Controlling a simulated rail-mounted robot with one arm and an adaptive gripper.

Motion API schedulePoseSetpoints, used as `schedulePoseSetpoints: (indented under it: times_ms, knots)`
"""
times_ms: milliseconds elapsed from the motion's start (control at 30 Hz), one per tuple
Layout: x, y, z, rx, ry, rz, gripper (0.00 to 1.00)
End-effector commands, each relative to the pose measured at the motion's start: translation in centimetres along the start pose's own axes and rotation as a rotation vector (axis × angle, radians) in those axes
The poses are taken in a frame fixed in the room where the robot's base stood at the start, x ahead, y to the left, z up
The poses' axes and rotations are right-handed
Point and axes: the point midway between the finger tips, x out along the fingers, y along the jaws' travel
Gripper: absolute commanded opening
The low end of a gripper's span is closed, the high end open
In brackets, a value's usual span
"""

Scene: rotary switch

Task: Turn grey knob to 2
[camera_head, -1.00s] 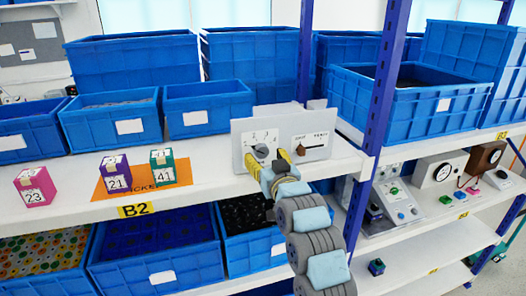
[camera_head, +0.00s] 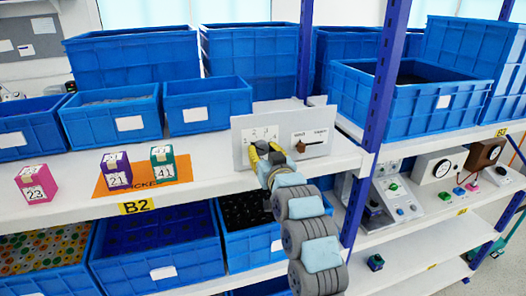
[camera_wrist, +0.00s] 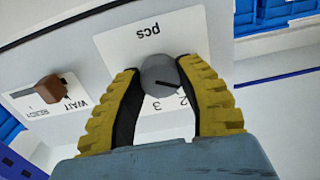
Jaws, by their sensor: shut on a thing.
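The grey knob (camera_wrist: 160,74) sits on a white label plate of an upright panel (camera_head: 240,139). In the wrist view the picture is upside down; the knob's dark pointer line slants toward the printed digits beside the right finger. A 2 and a 3 seem to show there, but I cannot tell exactly which digit it points to. My gripper (camera_wrist: 163,88) has its yellow ribbed fingers on both sides of the knob, shut on it. In the head view my gripper (camera_head: 267,153) covers the knob.
A brown switch lever (camera_head: 301,146) with a WAIT/READY label is on the same panel, right of my gripper. Pink (camera_head: 37,184), purple (camera_head: 116,170) and green (camera_head: 163,164) cubes stand on the shelf to the left. Blue bins (camera_head: 208,105) stand behind.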

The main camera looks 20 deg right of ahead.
Motion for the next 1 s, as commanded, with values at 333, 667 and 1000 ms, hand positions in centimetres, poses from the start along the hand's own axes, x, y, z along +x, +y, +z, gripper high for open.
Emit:
schedulePoseSetpoints:
  times_ms: [333, 667, 1000]
  knots:
    - [0.03, 0.01, 0.24, 0.038, -0.003, 0.0, 0.01]
    - [0.07, -0.02, 0.46, 0.247, -0.005, 0.0, 0.01]
    - [0.1, -0.05, 0.47, 0.509, -0.009, 0.002, 0.01]
